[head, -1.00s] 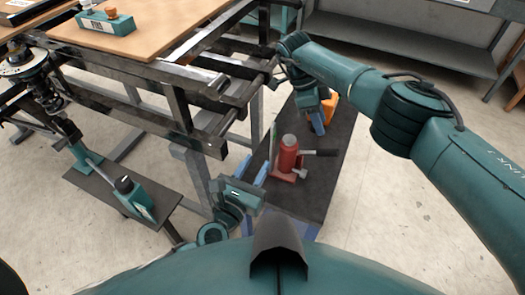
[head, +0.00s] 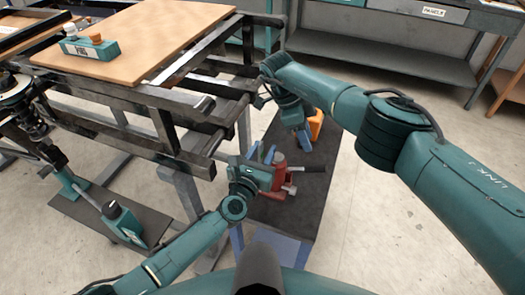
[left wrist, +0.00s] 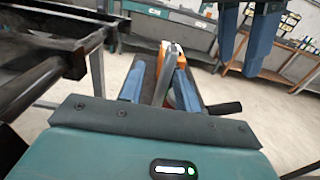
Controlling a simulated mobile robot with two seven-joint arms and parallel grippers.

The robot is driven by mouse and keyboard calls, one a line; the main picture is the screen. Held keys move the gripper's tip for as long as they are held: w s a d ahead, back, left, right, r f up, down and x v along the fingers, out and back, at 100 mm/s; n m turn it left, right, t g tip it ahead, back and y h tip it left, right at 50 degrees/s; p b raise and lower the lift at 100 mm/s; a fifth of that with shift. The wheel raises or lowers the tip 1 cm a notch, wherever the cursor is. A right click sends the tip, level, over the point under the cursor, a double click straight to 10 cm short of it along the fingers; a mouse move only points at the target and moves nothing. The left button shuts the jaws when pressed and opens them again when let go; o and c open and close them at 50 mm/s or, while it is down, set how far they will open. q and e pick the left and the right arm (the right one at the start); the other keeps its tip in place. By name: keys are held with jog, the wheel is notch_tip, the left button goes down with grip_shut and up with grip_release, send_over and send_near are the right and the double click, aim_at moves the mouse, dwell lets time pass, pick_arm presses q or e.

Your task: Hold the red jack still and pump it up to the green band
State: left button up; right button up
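The red jack (head: 281,184) stands on a dark low bench. I cannot make out the green band clearly.
An orange object (head: 315,122) is behind the jack on the dark bench (head: 330,150). A black metal frame with a wooden board (head: 140,40) stands at the left, close to my left gripper. A grey shelf (head: 390,55) is at the back.

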aim_at(311, 168)
pick_arm(q)
jog(key=shift+c, duration=0.4)
grip_shut()
dwell(2.2)
pick_arm(e)
jog(key=shift+s+d+f, duration=0.1)
jog(key=shift+f, duration=0.2)
jog(key=c, duration=0.3)
jog(key=f+y, duration=0.1)
jog(key=s+d+f+y, duration=0.1)
jog(key=y, duration=0.1)
jog(key=d+f+y, duration=0.1)
jog(key=shift+s+d+f+n+y, duration=0.2)
jog(key=shift+s+d+n+y, duration=0.05)
jog(key=shift+n+y, duration=0.05)
grip_shut()
jog(key=d+r+y, duration=0.1)
jog(key=d+r+t+y, duration=0.1)
jog(key=d, duration=0.1)
jog(key=d+t, duration=0.1)
jog(key=shift+s+d+r+y, duration=0.25)
jog(key=shift+r+y, duration=0.15)
jog(key=shift+d+r, duration=0.35)
